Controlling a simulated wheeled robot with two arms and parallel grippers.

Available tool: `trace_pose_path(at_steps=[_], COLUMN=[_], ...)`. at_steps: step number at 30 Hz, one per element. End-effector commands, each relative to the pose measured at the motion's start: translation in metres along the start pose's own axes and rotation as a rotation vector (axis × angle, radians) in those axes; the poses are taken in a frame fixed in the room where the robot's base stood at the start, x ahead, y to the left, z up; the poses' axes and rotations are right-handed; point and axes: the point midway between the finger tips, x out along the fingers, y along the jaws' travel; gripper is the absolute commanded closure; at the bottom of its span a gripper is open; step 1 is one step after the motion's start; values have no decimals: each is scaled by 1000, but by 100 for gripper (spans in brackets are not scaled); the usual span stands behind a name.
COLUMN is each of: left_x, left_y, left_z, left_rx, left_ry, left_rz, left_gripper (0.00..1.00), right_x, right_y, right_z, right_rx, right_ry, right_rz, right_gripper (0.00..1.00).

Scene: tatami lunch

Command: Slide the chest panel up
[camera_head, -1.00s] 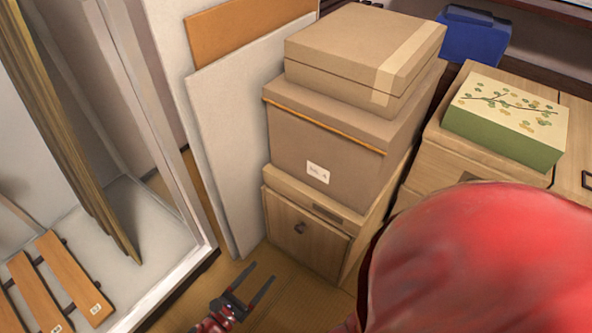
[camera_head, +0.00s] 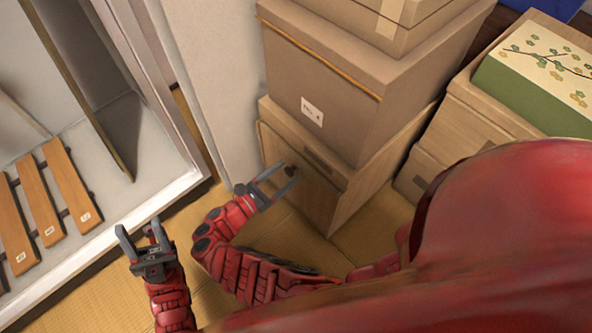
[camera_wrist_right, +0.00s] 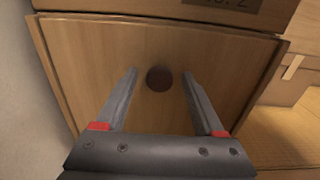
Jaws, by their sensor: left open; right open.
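The wooden chest panel (camera_head: 315,196) is the light front face of the low chest (camera_head: 352,185) under the stacked boxes. It stands upright and looks lowered in its frame. It has a round dark knob (camera_wrist_right: 159,79), which also shows in the head view (camera_head: 291,170). My right gripper (camera_head: 282,178) is open in front of the panel. In the right wrist view its fingertips (camera_wrist_right: 160,73) lie on either side of the knob, apart from it; the depth is hard to tell. My left gripper (camera_head: 139,228) is open and empty, further left by the cabinet edge.
Brown boxes (camera_head: 345,85) are stacked on the chest. A pale board (camera_head: 215,90) leans left of it. A white-framed cabinet (camera_head: 110,215) with wooden slats (camera_head: 38,205) is at left. Another chest (camera_head: 460,130) bears a green box (camera_head: 530,95) at right. Tatami floor (camera_head: 75,290) is open in front.

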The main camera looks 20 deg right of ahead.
Motion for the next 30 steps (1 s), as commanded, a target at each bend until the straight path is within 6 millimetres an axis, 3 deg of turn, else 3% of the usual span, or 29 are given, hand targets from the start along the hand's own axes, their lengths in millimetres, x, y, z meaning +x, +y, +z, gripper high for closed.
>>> trace_pose_path(at_steps=[9,21,30], left_x=[0,0,0], left_y=[0,0,0], left_z=[0,0,0], left_rx=[-1,-1,-1], left_ry=[0,0,0], left_rz=[2,2,2], left_gripper=[50,50,50], right_x=[0,0,0], right_y=[1,1,0], right_z=[0,0,0], right_rx=[-1,-1,-1], right_ry=[0,0,0], right_rz=[0,0,0], right_gripper=[31,100,100])
